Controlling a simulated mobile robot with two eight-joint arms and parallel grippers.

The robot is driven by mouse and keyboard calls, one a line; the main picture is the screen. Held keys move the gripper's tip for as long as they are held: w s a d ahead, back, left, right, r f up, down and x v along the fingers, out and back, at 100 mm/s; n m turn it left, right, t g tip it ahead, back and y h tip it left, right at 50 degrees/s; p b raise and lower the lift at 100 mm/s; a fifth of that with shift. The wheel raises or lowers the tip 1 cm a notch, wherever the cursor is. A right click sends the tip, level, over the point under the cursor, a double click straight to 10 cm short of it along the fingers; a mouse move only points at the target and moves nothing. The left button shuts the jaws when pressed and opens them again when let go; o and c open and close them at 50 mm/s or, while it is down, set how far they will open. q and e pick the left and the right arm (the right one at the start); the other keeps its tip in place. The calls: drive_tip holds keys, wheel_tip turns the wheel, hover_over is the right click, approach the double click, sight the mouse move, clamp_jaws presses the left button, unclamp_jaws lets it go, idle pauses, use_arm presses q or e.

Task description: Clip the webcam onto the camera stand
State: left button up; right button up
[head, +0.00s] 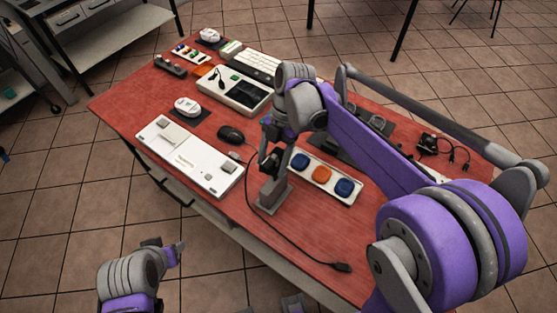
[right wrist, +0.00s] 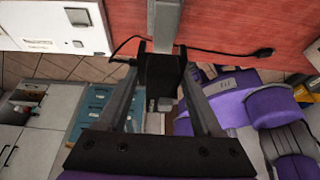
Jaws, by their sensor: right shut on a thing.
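The camera stand (head: 273,193), a grey post on a block-like base, stands near the table's front edge. Its grey post (right wrist: 167,22) also shows at the top of the right wrist view. My right gripper (head: 270,158) is at the top of the stand. In the right wrist view, my right gripper (right wrist: 160,95) is shut on a dark block, which looks like the webcam (right wrist: 161,72). The webcam meets the post in that picture; I cannot tell whether it is clipped on. My left gripper (head: 177,252) is low, off the table's front; its jaws are unclear.
A black mouse (head: 231,134) and white panel (head: 190,158) lie left of the stand. A tray with blue and orange buttons (head: 321,174) is close on the right. A black cable (head: 300,249) runs along the front, ending in a plug (head: 342,267). Red table (head: 225,207) is bare in front.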

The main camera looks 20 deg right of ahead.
sight(282, 149)
drive_tip(key=shift+s+f+b, duration=0.25)
drive_tip(key=shift+f+b, duration=0.15)
drive_tip(key=shift+f, duration=0.25)
use_arm(q)
drive_tip(key=shift+s+f+b, duration=0.25)
drive_tip(key=shift+f+b, duration=0.25)
drive_tip(key=shift+f, duration=0.3)
drive_tip(key=shift+s+f+b, duration=0.3)
drive_tip(key=shift+f+b, duration=0.25)
drive_tip(key=shift+f, duration=0.3)
drive_tip(key=shift+s+f+b, duration=0.25)
drive_tip(key=shift+f+b, duration=0.25)
drive_tip(key=shift+f, duration=0.3)
use_arm(e)
drive_tip(key=shift+f, duration=2.65)
use_arm(q)
drive_tip(key=shift+f, duration=0.15)
use_arm(e)
drive_tip(key=shift+f, duration=0.3)
drive_tip(key=o, duration=1.6)
drive_tip(key=shift+c, duration=0.2)
drive_tip(key=shift+w, duration=0.1)
use_arm(q)
drive_tip(key=shift+r, duration=0.5)
use_arm(e)
drive_tip(key=v, duration=1)
drive_tip(key=shift+r, duration=0.4)
drive_tip(key=shift+d, duration=0.1)
